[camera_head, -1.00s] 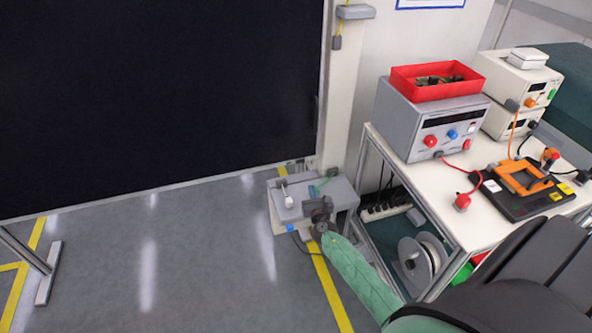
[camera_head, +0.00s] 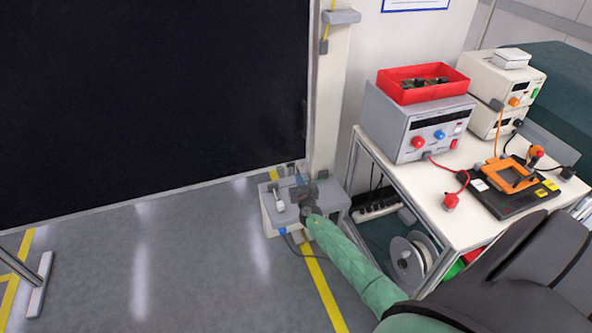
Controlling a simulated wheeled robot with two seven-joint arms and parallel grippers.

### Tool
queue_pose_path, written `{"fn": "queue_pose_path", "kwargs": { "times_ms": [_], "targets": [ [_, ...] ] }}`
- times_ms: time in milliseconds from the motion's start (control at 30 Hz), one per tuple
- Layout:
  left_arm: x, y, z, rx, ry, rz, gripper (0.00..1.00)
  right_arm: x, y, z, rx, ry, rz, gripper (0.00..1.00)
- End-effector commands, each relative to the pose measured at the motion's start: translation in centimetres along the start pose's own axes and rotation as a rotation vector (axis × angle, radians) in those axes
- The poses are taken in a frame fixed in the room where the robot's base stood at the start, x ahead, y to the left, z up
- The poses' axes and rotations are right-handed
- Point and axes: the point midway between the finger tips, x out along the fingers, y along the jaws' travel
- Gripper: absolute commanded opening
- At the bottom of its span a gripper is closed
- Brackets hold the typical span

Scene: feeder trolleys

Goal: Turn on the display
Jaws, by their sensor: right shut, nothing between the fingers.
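The display (camera_head: 150,95) is a large black panel filling the left of the view; its screen is dark. A grey box (camera_head: 270,222) stands near its lower right corner, with a light lever or knob (camera_head: 279,204) on its top and a blue part on its front. My right gripper (camera_head: 303,188) is shut and empty, over the box's top, to the right of the lever. I cannot tell whether it touches the box. The gripper and my green arm hide part of the box. My left gripper is out of view.
A white bench (camera_head: 425,190) at the right carries a grey power supply (camera_head: 400,125), a red tray (camera_head: 385,92) and an orange-framed device (camera_head: 511,175). A cable reel (camera_head: 408,258) sits below it. A display foot (camera_head: 38,283) stands at left. Floor in front is clear.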

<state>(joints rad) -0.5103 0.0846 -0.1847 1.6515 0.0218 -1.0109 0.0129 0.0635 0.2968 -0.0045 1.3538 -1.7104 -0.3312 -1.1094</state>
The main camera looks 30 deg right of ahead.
Motion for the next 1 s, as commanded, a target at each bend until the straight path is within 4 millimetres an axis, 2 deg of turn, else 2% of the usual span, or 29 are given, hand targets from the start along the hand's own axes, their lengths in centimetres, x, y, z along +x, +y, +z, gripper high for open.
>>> {"fn": "queue_pose_path", "kwargs": {
  "times_ms": [200, 400, 600, 1000],
  "targets": [
    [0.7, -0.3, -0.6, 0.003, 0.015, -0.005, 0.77, 3.1, 0.0, 0.2, -0.003, -0.001, 0.000, 0.00],
    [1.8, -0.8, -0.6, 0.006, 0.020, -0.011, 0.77, 4.9, 0.0, 0.1, -0.001, -0.001, 0.000, 0.00],
    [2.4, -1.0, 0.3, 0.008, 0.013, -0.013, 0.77, 5.6, 0.0, 0.0, -0.001, 0.000, 0.000, 0.00],
    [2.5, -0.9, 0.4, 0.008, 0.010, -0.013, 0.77, 5.7, 0.0, -0.1, -0.001, 0.000, 0.003, 0.00]
  ]
}}
